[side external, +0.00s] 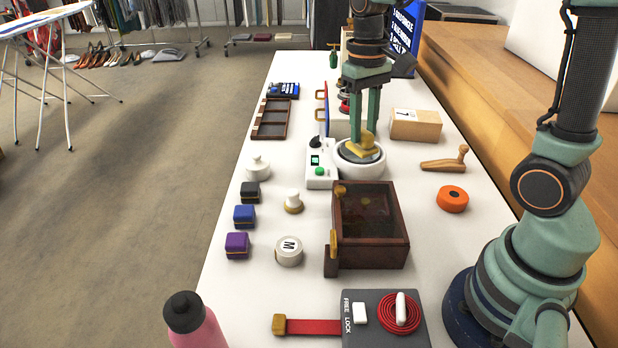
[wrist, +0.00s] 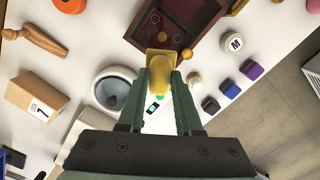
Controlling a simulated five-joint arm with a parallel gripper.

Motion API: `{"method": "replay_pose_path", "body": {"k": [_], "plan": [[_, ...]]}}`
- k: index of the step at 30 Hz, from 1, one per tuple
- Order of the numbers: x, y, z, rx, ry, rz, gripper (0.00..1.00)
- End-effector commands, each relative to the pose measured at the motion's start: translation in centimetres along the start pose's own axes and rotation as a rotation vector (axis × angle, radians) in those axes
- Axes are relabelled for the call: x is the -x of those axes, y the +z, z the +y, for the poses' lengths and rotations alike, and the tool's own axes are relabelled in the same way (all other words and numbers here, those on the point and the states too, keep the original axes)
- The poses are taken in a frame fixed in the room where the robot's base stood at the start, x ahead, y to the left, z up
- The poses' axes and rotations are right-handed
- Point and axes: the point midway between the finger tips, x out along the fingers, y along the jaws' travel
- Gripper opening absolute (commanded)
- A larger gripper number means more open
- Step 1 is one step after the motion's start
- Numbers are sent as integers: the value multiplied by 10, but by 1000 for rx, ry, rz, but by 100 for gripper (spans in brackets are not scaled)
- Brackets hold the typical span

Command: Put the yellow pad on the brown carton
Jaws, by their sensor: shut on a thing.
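My gripper (side external: 363,137) is shut on the yellow pad (side external: 363,149), which has a flat base and a rounded grip. In the side view the pad appears in front of the round white dish (side external: 360,158). In the wrist view the pad (wrist: 160,68) sits between my fingertips (wrist: 160,80), with the dish (wrist: 115,90) to its left, so it seems held up and apart from it. The brown carton (side external: 415,125) is a tan box with a white label marked 7, right of my gripper. It also shows at the left in the wrist view (wrist: 36,96). Its visible top looks bare.
A dark wooden box (side external: 370,235) with a glassy lid stands nearer the camera. A wooden peg-like tool (side external: 445,161) and an orange ring (side external: 453,199) lie to the right. A white device with a green button (side external: 320,172) is left of the dish. Colored little boxes (side external: 244,216) line the left edge.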

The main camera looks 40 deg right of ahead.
Motion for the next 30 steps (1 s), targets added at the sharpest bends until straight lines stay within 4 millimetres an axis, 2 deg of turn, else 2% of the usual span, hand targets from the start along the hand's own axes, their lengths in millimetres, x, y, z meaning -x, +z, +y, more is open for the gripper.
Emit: {"method": "replay_pose_path", "body": {"k": [1, 6, 11, 14, 27, 30], "plan": [[7, -8, 15, -93, -5, 11, 0], [24, -23, 53, -356, -17, 38, 0], [23, -28, 69, -461, -21, 44, 0], [5, -29, 69, -468, -21, 42, 0], [-101, -36, 67, -463, -21, 41, 0], [-118, -37, 67, -463, -21, 43, 0]]}}
